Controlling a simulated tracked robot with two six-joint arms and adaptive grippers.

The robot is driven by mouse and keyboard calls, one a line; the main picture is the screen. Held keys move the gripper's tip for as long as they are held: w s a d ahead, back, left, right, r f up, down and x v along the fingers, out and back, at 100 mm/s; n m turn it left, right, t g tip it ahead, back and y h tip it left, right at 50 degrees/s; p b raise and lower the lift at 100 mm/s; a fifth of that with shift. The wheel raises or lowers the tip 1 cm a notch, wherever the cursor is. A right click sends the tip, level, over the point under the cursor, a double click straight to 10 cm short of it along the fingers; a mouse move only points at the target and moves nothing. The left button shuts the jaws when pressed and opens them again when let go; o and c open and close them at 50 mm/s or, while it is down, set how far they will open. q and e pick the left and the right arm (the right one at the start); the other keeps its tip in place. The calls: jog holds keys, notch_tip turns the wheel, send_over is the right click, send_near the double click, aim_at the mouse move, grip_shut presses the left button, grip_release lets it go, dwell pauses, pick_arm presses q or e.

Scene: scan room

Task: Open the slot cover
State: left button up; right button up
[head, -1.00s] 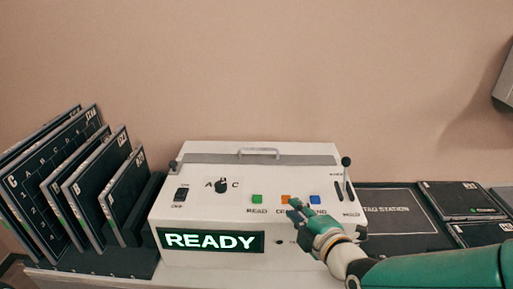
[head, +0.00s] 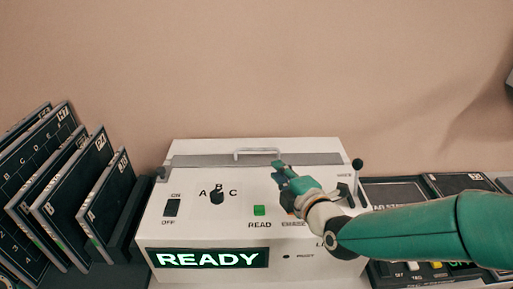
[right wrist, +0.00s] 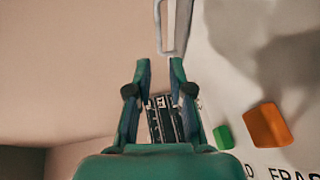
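The slot cover (head: 210,160) is a grey strip along the top back of the white machine (head: 340,235), and it looks closed. Its pale bar handle (head: 257,151) stands near the middle. My right gripper (head: 279,165) is over the machine's top, just below and right of the handle, apart from it. In the right wrist view my right gripper (right wrist: 160,64) has its two fingers apart with nothing between the tips. The handle (right wrist: 159,32) shows just beyond the tips, with the cover (right wrist: 182,25) beside it. My left gripper is out of view.
The machine's front has a READY display (head: 208,258), a dial (head: 217,197), a switch (head: 172,208) and a green READ button (head: 260,210). A black-knobbed lever (head: 357,166) stands at the right. Dark plates (head: 75,185) stand in a rack at left.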

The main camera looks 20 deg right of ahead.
aim_at(257, 150)
jog(key=p+x, duration=0.2)
jog(key=x, duration=1.1)
jog(key=shift+w+p, duration=0.15)
jog(key=shift+p, duration=0.15)
grip_shut()
jog(key=shift+f, duration=0.1)
